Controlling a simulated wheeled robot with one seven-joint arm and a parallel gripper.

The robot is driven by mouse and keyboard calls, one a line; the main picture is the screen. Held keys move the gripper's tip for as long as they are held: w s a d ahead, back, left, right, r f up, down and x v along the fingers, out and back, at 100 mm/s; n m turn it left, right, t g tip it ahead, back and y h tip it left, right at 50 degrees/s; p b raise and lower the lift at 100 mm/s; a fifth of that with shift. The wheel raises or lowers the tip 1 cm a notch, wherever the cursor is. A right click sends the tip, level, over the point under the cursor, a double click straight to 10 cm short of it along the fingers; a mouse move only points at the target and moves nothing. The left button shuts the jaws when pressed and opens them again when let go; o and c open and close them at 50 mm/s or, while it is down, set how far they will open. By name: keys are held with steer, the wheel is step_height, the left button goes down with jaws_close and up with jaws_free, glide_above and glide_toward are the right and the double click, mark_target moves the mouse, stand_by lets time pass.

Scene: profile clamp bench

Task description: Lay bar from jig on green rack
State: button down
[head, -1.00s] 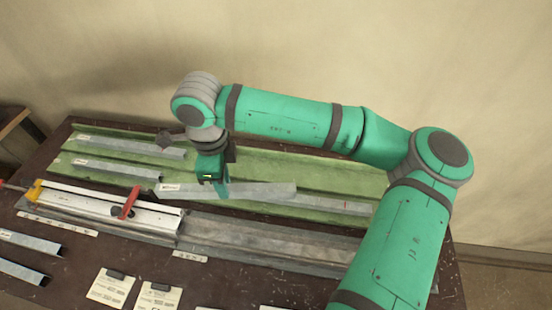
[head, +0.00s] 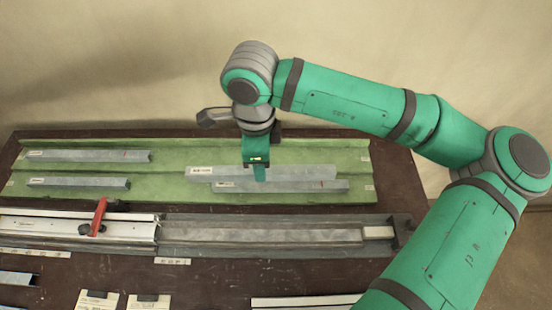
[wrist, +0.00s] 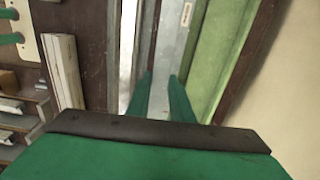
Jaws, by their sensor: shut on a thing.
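My gripper (head: 259,175) is shut on a grey metal bar (head: 305,172) with a white label at its left end. It holds the bar near the middle, over the right half of the green rack (head: 360,158), roughly parallel to its length. I cannot tell whether the bar touches the rack. Another bar (head: 335,187) lies on the rack just in front of it, partly covered. In the wrist view the held bar (wrist: 178,45) runs away between my fingers (wrist: 162,98). The jig (head: 260,222) is in front of the rack, with a red lever (head: 99,216) at left.
Two more bars, one farther back (head: 95,156) and one nearer (head: 75,182), lie on the rack's left half. Paper cards (head: 97,300) and more profiles (head: 18,279) are at the bench's front. The rack between the left bars and the held bar is clear.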

steer(key=shift+w+d, duration=0.1)
steer(key=shift+d, duration=0.4)
steer(key=w+d+f, duration=0.1)
steer(key=w+f, duration=0.2)
steer(key=w, duration=0.1)
steer(key=w+f, duration=0.3)
steer(key=w, duration=0.2)
steer(key=w+d+f, duration=0.1)
steer(key=w+f, duration=0.2)
steer(key=w, duration=0.1)
steer(key=shift+w+d+f, duration=0.15)
steer(key=shift+d+f, duration=0.05)
steer(key=shift+d, duration=0.1)
steer(key=shift+w+d+f, duration=0.1)
steer(key=shift+w+f, duration=0.05)
steer(key=shift+f, duration=0.75)
steer(key=shift+w+f, duration=0.1)
steer(key=shift+f, duration=0.75)
steer(key=shift+f, duration=0.1)
steer(key=c, duration=1.6)
jaws_free()
steer(key=shift+o, duration=0.2)
